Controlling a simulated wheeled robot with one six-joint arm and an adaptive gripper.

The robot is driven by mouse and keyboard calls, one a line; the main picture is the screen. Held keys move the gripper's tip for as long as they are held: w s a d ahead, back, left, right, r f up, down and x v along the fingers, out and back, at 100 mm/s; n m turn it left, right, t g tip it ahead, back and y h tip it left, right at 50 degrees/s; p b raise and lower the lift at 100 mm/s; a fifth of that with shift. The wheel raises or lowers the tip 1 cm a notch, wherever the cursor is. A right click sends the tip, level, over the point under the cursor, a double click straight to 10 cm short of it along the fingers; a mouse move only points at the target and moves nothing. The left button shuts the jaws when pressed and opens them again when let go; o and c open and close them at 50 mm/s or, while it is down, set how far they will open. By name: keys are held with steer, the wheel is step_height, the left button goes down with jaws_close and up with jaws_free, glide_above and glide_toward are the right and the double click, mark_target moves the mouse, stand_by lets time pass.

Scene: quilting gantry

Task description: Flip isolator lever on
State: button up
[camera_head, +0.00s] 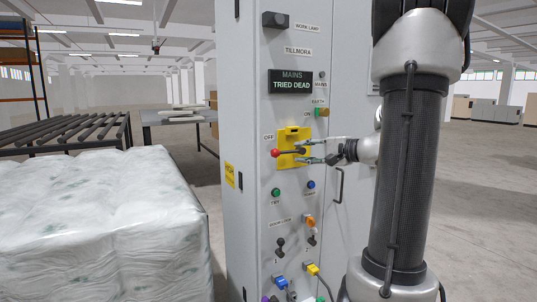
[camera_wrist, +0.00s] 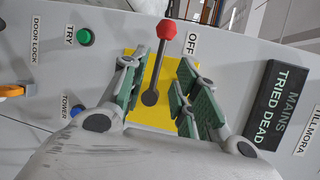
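The isolator lever (camera_head: 286,152) has a dark shaft and a red knob, on a yellow plate (camera_head: 292,134) on the grey cabinet. It points left, its knob just below the OFF label (camera_head: 269,137); an ON label (camera_head: 307,113) is above the plate. In the wrist view the lever (camera_wrist: 157,70) shows whole, from pivot to knob. My gripper (camera_head: 300,151) is in front of the plate, coming from the right. In the wrist view my gripper (camera_wrist: 158,84) is open, with its green-padded fingers on either side of the shaft and visible gaps to it.
A display (camera_head: 290,83) reads MAINS TRIED DEAD. Below the plate are a green TRY button (camera_head: 276,192), a blue button (camera_head: 311,185) and several switches. A cabinet handle (camera_head: 339,185) is at the right. A wrapped bale (camera_head: 100,225) stands left of the cabinet.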

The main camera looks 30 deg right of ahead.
mark_target(287, 152)
steer(key=x, duration=0.7)
steer(key=shift+w+a, duration=0.3)
steer(key=shift+a, duration=0.05)
steer(key=shift+f, duration=0.1)
jaws_close()
